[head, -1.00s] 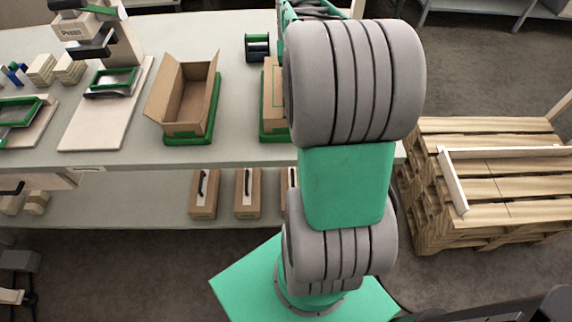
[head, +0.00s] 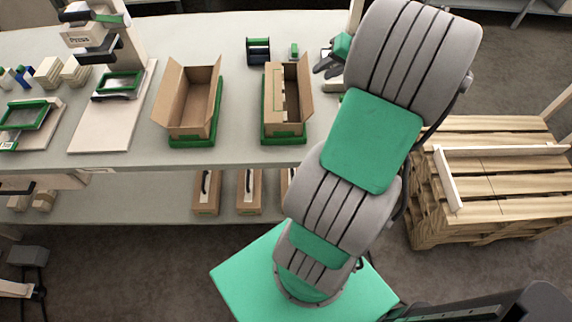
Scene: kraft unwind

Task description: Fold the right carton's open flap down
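The right carton (head: 287,132) stands in a green tray on the bench. Its left flap (head: 274,92) lies folded inward over part of the opening. Its right flap (head: 305,88) stands up and leans outward, and the inside shows between the flaps. My gripper (head: 323,63) is just right of the carton's far right corner, apart from the right flap in the picture. It is small and partly hidden by my arm, so its opening cannot be told. No held object is visible.
The left carton (head: 188,131) stands open in another green tray. A dark roll holder (head: 258,51) and a small green item (head: 294,50) sit behind the cartons. A press (head: 103,38) is at left. Closed boxes (head: 249,193) lie on the lower shelf. Wooden pallets (head: 490,185) stand right.

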